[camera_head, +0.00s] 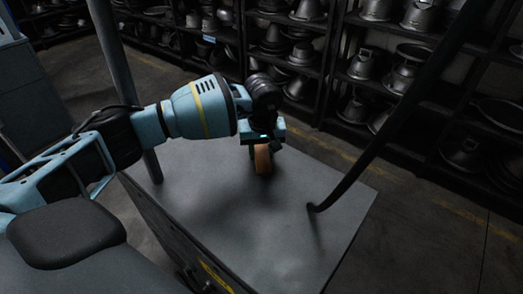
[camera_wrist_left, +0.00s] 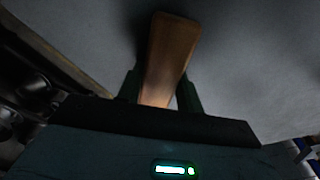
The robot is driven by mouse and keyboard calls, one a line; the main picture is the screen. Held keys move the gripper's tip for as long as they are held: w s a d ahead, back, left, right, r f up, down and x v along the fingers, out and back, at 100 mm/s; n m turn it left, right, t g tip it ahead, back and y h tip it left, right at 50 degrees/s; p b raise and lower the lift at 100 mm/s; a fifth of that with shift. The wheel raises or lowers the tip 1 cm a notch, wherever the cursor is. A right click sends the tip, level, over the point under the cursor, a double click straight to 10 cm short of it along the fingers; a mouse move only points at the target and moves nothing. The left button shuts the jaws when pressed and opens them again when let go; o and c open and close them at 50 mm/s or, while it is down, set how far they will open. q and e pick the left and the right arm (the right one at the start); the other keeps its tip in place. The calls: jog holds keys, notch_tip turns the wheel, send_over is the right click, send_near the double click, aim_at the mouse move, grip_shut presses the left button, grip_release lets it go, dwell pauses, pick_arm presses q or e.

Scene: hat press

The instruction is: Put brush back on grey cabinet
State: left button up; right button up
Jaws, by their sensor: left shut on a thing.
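The brush (camera_head: 263,159) is a brown wooden piece below my left wrist, over the top of the grey cabinet (camera_head: 320,240). My left gripper (camera_head: 265,147) is shut on it. In the left wrist view the brush (camera_wrist_left: 170,55) stands between the two dark fingers of my left gripper (camera_wrist_left: 163,92), with the grey surface behind it. I cannot tell whether the brush touches the cabinet top. Its bristles are not clearly visible. My right gripper is not in view.
A dark bent pole (camera_head: 385,127) meets the cabinet top on the right, and another pole (camera_head: 115,60) stands at its left edge. Dark shelves (camera_head: 345,125) with metal hat moulds line the back. The front and middle of the cabinet top are clear.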

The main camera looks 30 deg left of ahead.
aim_at(263, 155)
pick_arm(q)
jog(key=shift+f, duration=0.2)
jog(key=o, duration=0.9)
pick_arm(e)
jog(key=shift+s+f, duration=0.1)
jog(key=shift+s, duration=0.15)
pick_arm(q)
jog(key=shift+r, duration=0.1)
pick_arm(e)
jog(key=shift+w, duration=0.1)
pick_arm(q)
jog(key=shift+r, duration=0.45)
jog(key=r, duration=0.7)
jog(key=s+d+r, duration=0.1)
jog(key=r, duration=0.3)
jog(key=shift+s+r, duration=0.1)
jog(key=shift+r, duration=0.05)
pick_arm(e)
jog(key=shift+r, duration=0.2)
